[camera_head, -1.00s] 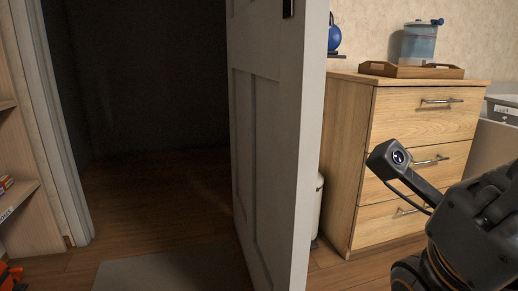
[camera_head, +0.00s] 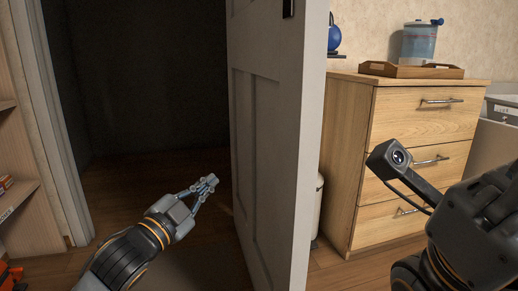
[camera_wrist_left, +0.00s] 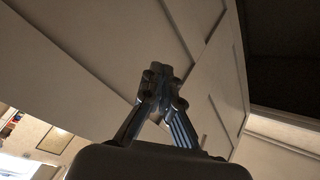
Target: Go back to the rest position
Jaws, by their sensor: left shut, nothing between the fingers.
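My left gripper (camera_head: 207,184) reaches in from the bottom left in the head view. It is shut and empty, in front of the dark doorway and just left of the open white door (camera_head: 275,130). I cannot tell whether its tips touch the door. In the left wrist view the shut fingers (camera_wrist_left: 158,75) point toward the door's panelled face (camera_wrist_left: 110,50). My right arm shows at the lower right of the head view with its wrist camera. The fingers of my right gripper are not visible.
A wooden chest of drawers (camera_head: 420,125) stands right of the door, with a tray (camera_head: 410,70) and a clear container (camera_head: 419,43) on top. A white bin (camera_head: 318,205) stands between door and chest. A shelf unit (camera_head: 15,185) is at the far left. The doorway (camera_head: 140,90) is dark.

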